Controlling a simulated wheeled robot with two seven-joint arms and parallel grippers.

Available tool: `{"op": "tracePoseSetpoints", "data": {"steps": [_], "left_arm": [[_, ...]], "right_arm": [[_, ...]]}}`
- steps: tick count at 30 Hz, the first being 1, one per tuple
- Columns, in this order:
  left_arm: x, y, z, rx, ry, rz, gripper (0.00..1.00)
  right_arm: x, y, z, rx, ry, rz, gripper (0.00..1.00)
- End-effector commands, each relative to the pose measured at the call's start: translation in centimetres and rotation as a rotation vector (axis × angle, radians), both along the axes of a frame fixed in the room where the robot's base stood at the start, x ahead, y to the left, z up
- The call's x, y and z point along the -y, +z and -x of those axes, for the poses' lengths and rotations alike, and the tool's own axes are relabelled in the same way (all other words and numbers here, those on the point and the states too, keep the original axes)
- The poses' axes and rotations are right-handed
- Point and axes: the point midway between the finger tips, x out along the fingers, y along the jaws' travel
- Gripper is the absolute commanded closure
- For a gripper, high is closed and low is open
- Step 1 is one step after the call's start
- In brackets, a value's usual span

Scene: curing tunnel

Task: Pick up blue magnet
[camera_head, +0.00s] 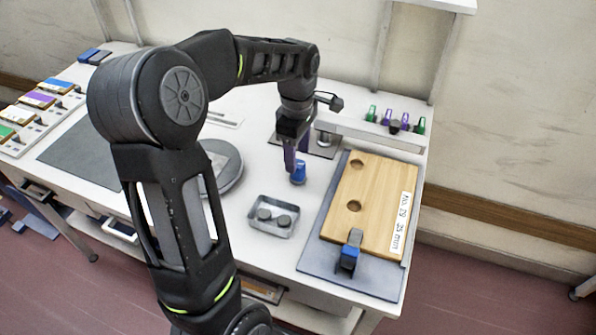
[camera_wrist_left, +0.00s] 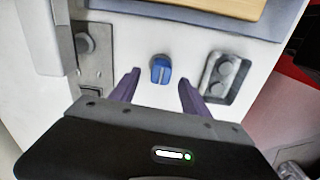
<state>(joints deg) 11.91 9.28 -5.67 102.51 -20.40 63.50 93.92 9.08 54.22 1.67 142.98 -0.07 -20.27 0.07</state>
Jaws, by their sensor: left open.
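The blue magnet (camera_head: 299,172) stands on the white table, left of the wooden board. It also shows in the left wrist view (camera_wrist_left: 160,69), beyond and between the two purple fingers. My left gripper (camera_head: 293,168) is open and empty, with its fingers pointing down beside the magnet in the head view. In the left wrist view the fingers of my left gripper (camera_wrist_left: 156,88) are spread wide, with the magnet apart from both. My right gripper is not in view.
A metal tray (camera_head: 290,231) with two round grey pieces stands in front of the magnet. The wooden board (camera_head: 375,190) lies on a grey mat with a blue-and-black clamp (camera_head: 349,252) at its front edge. Several green and purple clips (camera_head: 395,122) stand on a back ledge.

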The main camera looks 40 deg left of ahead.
Motion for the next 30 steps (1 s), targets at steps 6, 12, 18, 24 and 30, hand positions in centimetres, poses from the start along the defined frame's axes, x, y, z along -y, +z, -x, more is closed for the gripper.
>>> {"op": "tracePoseSetpoints", "data": {"steps": [6,12,18,24,30], "left_arm": [[0.2,-2.6,0.2,-0.006,-0.001,0.001,0.45],[0.2,-4.8,0.1,-0.002,0.0,0.0,0.45],[0.2,-4.9,0.1,0.0,0.0,0.0,0.45],[0.2,-4.9,0.1,0.0,0.0,0.0,0.45],[0.2,-4.9,0.1,0.0,0.0,0.0,0.45]], "right_arm": [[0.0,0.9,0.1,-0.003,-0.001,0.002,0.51],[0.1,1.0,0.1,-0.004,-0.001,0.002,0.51],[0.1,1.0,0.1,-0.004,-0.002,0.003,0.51],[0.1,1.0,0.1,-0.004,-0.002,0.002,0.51],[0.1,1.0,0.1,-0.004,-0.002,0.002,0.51]]}}
